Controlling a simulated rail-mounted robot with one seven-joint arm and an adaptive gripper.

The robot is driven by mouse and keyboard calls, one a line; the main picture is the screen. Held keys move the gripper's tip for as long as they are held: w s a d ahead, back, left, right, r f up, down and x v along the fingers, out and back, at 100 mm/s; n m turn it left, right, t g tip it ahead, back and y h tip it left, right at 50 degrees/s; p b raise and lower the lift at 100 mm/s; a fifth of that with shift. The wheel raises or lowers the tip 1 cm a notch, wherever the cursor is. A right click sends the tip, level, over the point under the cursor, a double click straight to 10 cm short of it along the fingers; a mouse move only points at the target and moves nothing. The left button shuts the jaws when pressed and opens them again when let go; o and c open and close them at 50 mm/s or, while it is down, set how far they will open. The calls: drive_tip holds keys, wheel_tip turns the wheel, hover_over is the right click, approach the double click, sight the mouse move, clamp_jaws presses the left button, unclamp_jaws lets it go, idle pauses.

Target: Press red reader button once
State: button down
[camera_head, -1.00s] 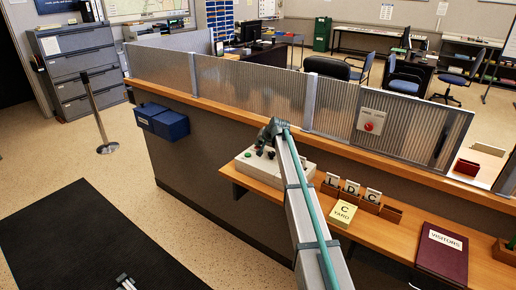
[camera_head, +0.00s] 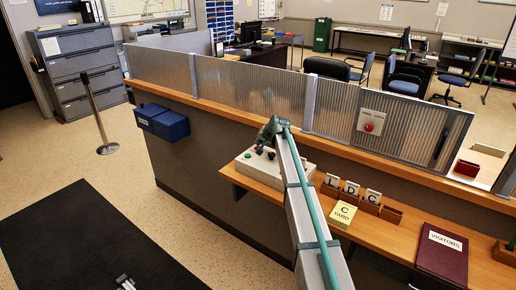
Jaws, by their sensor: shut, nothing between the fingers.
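A pale control box (camera_head: 290,168) sits on the wooden shelf of the counter. My gripper (camera_head: 261,147) is shut and empty, pointing down over the back of this box. I cannot tell whether it touches anything. A second red button (camera_head: 369,127) is on a pale plate fixed to the ribbed screen, to the right of my gripper and apart from it. My arm hides part of the box. No label naming either as the reader can be read.
Letter card holders (camera_head: 351,190), a yellow "C YARD" block (camera_head: 342,213) and a dark red visitors book (camera_head: 442,252) stand on the shelf to the right. The ribbed screen (camera_head: 250,88) rises behind the box. A blue box (camera_head: 162,121) hangs on the counter front.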

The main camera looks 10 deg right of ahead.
drive_tip(key=shift+r, duration=0.2)
drive_tip(key=shift+r+p, duration=0.8)
drive_tip(key=shift+r, duration=1.75)
